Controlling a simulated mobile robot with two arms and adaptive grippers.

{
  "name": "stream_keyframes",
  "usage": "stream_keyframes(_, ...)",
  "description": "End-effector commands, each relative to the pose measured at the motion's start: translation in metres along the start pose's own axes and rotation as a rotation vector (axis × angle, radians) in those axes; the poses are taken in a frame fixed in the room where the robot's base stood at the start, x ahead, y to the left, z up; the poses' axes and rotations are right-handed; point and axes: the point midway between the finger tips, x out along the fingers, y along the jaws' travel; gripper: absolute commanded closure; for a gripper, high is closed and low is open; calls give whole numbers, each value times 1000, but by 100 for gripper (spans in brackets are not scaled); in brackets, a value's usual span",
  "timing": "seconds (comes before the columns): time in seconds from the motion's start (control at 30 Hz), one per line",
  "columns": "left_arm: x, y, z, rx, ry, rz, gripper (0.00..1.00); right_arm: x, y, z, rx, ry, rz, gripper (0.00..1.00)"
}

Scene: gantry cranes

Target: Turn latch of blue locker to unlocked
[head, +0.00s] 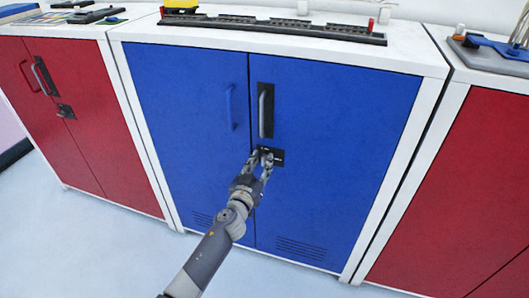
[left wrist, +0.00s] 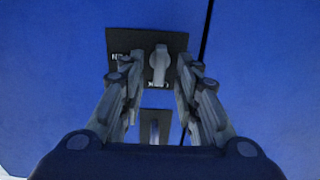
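The blue locker (head: 335,130) stands in the middle of the head view with both doors shut. Its black latch plate (head: 279,158) is on the right door by the centre gap, below a grey handle (head: 265,110). In the left wrist view the latch knob (left wrist: 159,62) is grey and lies upright in the picture on the plate (left wrist: 178,42), beside small white lettering that I cannot read surely. My left gripper (head: 260,154) is open at the latch. In the left wrist view its fingertips (left wrist: 158,64) stand on either side of the knob, apparently with gaps. My right gripper is not in view.
Red lockers stand at left (head: 75,110) and right (head: 460,180). A dark rail model (head: 270,27) lies on the blue locker's white top. A blue handle (head: 231,107) is on the left door. The pale floor (head: 110,245) in front is clear.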

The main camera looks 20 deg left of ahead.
Motion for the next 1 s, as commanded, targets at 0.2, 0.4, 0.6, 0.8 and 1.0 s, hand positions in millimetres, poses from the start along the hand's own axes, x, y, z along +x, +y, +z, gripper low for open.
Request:
stream_keyframes(0.2, -1, 2, 1, 0, -1, -2, 70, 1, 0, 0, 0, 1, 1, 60)
stream_keyframes(0.4, -1, 2, 1, 0, -1, -2, 70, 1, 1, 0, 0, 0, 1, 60)
stream_keyframes(0.6, -1, 2, 0, 1, -1, -2, 100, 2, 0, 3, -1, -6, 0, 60)
stream_keyframes(0.8, 0, 2, 0, 2, 0, -2, 100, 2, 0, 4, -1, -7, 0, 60)
stream_keyframes(1.0, 0, 2, 0, 37, 1, -2, 100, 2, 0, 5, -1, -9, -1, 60)
